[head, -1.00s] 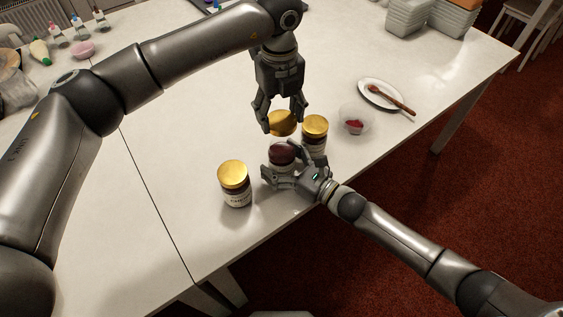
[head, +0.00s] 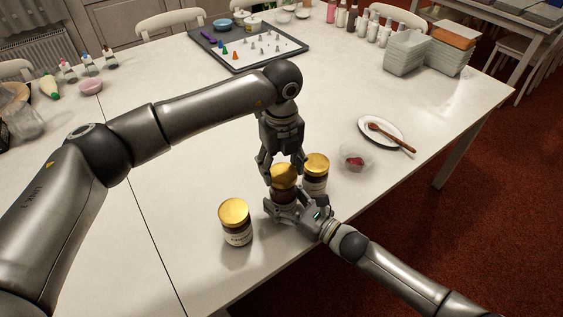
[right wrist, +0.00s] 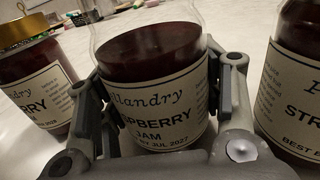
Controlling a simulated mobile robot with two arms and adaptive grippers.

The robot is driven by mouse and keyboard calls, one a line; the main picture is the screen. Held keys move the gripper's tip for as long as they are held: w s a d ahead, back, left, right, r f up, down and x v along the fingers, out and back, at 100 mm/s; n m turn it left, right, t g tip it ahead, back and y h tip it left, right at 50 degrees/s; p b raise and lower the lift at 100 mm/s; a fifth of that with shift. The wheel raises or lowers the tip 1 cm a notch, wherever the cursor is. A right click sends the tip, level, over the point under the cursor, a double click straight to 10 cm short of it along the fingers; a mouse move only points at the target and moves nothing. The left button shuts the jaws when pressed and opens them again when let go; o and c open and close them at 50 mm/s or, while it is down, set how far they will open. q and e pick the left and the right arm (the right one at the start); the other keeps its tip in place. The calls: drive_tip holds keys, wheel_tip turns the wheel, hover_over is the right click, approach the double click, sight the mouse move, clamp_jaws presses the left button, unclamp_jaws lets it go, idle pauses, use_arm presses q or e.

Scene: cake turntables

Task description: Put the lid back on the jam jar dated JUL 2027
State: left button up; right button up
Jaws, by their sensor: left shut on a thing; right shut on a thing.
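The raspberry jam jar (right wrist: 160,95) stands in the middle of the right wrist view, its label reading JUL 2027. My right gripper (head: 284,208) is shut around this jar's body, with a finger on each side in the right wrist view. My left gripper (head: 284,175) is shut on a gold lid (head: 284,181), right over the jar's mouth in the head view. I cannot tell whether the lid rests on the rim or hovers just above it. The jar's top edge is out of frame in the right wrist view.
One gold-lidded jar (head: 236,224) stands left of the held jar, another (head: 316,171) close behind right. A small bowl with red contents (head: 355,158) and a plate with a brush (head: 372,126) lie further right. The table's front edge is near. Table left of the jars is clear.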

sight(283, 198)
use_arm(q)
drive_tip(key=shift+f, duration=0.3)
drive_tip(key=shift+f, duration=0.8)
drive_tip(key=shift+f, duration=0.55)
idle(0.3)
